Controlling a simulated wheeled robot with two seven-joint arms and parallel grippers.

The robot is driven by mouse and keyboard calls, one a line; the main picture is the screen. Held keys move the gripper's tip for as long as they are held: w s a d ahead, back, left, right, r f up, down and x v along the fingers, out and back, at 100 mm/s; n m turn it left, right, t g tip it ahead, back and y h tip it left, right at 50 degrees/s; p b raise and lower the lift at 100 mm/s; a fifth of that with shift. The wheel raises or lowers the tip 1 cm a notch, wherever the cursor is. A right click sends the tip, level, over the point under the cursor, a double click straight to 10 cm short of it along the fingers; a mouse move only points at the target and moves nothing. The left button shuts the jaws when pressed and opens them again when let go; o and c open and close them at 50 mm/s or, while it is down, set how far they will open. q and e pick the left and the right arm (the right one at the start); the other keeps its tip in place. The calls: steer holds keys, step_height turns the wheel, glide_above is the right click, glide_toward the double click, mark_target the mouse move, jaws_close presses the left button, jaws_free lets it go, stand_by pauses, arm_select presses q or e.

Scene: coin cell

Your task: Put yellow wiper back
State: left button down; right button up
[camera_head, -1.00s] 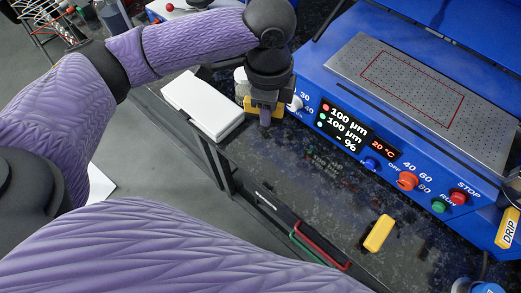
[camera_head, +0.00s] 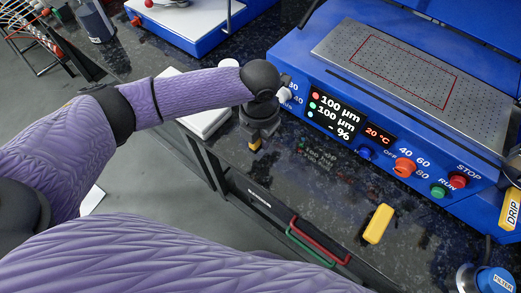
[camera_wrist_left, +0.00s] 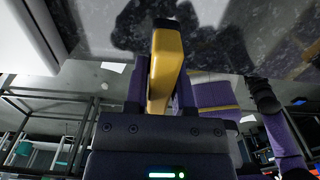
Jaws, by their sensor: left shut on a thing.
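My left gripper (camera_head: 256,143) is over the front part of the dark counter, in front of the blue machine. It is shut on the yellow wiper (camera_wrist_left: 165,65). In the left wrist view the wiper stands between the fingers, with a dark end near the counter surface. In the head view only a small yellow bit of the wiper (camera_head: 254,146) shows below the gripper. I cannot tell whether the wiper touches the counter. My right gripper is out of view.
A second yellow block (camera_head: 378,223) lies on the counter (camera_head: 330,195) at the right. The blue machine (camera_head: 300,60) with display and knobs stands behind. A white box (camera_head: 208,122) is left of the gripper, partly covered by my arm. Red and green handles (camera_head: 310,245) are below the edge.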

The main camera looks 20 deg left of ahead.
mark_target(260, 156)
arm_select(q)
step_height(260, 156, down, 6)
steer(key=shift+r+b, duration=0.2)
steer(key=shift+b, duration=0.7)
steer(key=shift+r, duration=0.15)
steer(key=shift+f, duration=0.2)
steer(key=shift+c, duration=2.3)
jaws_free()
steer(key=shift+r, duration=0.1)
steer(key=shift+r+p, duration=0.3)
steer(key=shift+r, duration=0.1)
step_height(260, 156, up, 10)
steer(key=p, duration=0.4)
steer(key=shift+r, duration=0.8)
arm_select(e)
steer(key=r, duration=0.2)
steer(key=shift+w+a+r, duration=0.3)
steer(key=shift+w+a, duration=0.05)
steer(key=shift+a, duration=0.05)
